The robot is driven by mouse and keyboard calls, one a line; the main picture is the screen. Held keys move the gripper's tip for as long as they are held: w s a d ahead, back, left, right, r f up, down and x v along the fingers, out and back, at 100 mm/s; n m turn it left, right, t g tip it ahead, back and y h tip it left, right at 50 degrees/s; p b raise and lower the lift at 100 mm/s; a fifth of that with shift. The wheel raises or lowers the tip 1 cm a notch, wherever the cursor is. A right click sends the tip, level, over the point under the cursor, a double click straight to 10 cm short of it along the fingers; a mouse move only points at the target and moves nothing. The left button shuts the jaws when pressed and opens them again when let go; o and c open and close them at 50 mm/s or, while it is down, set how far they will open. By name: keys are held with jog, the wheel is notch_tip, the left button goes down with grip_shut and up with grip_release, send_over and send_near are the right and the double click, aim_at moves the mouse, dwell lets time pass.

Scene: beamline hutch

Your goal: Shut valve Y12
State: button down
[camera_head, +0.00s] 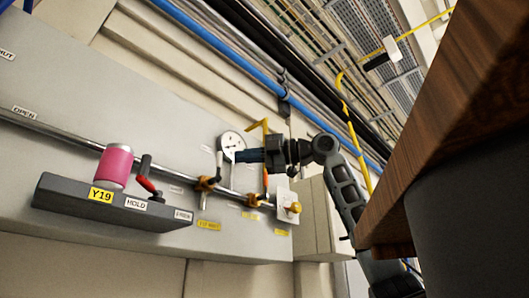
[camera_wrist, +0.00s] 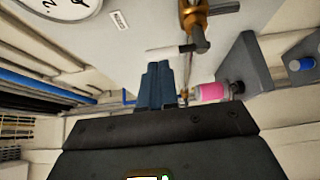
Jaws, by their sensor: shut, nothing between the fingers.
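My gripper (camera_head: 240,156) is shut and empty in front of the panel's pipe, near the round gauge; its blue fingers also show in the wrist view (camera_wrist: 155,82). A brass valve (camera_head: 205,184) with a pale handle (camera_head: 219,165) sits on the pipe, below and left of my fingertips. A brass valve also shows above the fingers in the wrist view (camera_wrist: 195,18). A second brass valve (camera_head: 254,200) sits further right, with an orange handle (camera_head: 265,181) beside my gripper. The small yellow tags (camera_head: 208,225) are too small to read, so I cannot tell which valve is Y12.
A dark shelf (camera_head: 70,205) labelled Y19 and HOLD carries a pink cylinder (camera_head: 116,166) and a red-and-black lever (camera_head: 147,184). The white gauge (camera_head: 232,142) is close to my fingertips. A wooden tabletop edge (camera_head: 450,110) fills the right. Blue and dark pipes (camera_head: 215,42) run above.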

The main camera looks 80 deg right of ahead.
aim_at(219, 159)
jog(key=shift+w, duration=1.6)
